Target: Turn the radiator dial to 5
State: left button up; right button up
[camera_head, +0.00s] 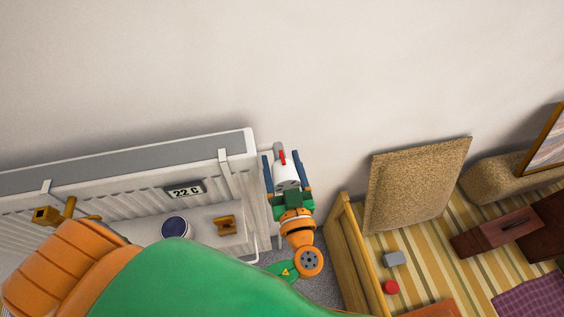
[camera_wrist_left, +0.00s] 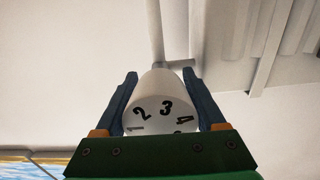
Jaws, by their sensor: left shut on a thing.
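The white radiator dial (camera_head: 287,172) is at the right end of the radiator (camera_head: 240,143), close to the wall. A red mark (camera_head: 282,157) shows at the dial's far end. My left gripper (camera_head: 282,158) has its two blue fingers on either side of the dial and is shut on it. In the left wrist view, the dial (camera_wrist_left: 158,92) sits between the fingers with 1, 2, 3 and 4 visible on its near face. My right gripper is not in view.
A "22 C" display (camera_head: 185,190), a blue-topped cup (camera_head: 174,228) and small wooden items stand by the radiator, left of the dial. My large green and orange arm covers the lower left. A wooden-edged striped surface (camera_head: 440,255) with a cork board (camera_head: 418,185) lies right.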

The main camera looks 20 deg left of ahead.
pick_arm(q)
jog(key=m+b, duration=0.1)
jog(key=m, duration=0.2)
jog(key=shift+m+b, duration=0.55)
jog(key=shift+m, duration=1.25)
jog(key=shift+r, duration=0.1)
jog(key=o, duration=1.1)
jog(key=shift+c, duration=0.2)
jog(key=shift+w+a, duration=0.15)
jog(key=shift+a, duration=0.05)
